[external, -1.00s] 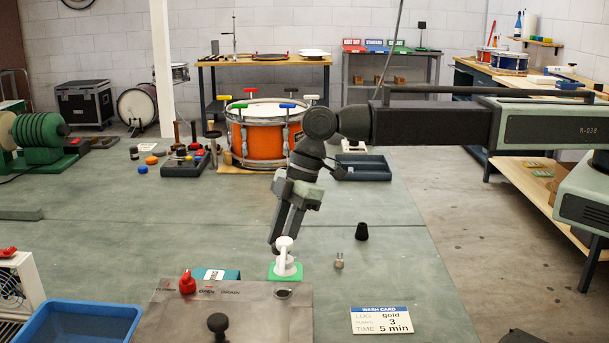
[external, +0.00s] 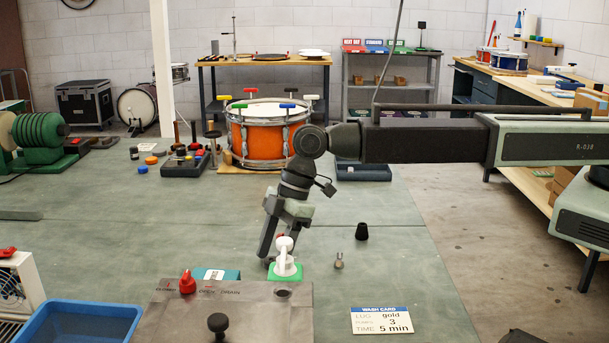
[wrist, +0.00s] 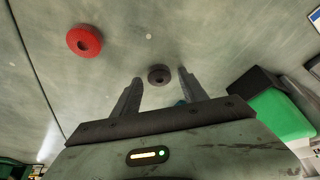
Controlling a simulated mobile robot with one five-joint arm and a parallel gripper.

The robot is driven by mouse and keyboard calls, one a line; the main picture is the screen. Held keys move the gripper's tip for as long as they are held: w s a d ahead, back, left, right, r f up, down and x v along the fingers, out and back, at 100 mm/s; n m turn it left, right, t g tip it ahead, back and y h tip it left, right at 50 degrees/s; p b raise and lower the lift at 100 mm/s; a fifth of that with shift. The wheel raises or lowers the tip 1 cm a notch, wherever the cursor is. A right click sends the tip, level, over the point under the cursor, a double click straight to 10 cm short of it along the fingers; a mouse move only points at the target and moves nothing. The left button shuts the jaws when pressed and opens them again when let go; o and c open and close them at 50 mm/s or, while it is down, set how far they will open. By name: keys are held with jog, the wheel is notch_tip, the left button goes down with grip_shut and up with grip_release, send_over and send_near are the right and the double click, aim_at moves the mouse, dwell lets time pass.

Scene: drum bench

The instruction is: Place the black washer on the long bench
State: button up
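The black washer (wrist: 159,74) is a small dark ring lying flat on the green-grey bench top, seen in the wrist view between and slightly beyond my fingertips. My gripper (wrist: 160,77) is open, with one finger on each side of the washer and a gap to both. The washer is not visible there. The large green-grey bench (external: 380,270) fills the foreground. Another long wooden-topped bench (external: 540,82) stands at the right by the wall; I cannot tell which is the long bench.
An orange drum (external: 262,138) stands behind.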

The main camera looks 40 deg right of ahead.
jog(key=p+v, duration=0.7)
jog(key=v, duration=0.1)
dwell(0.4)
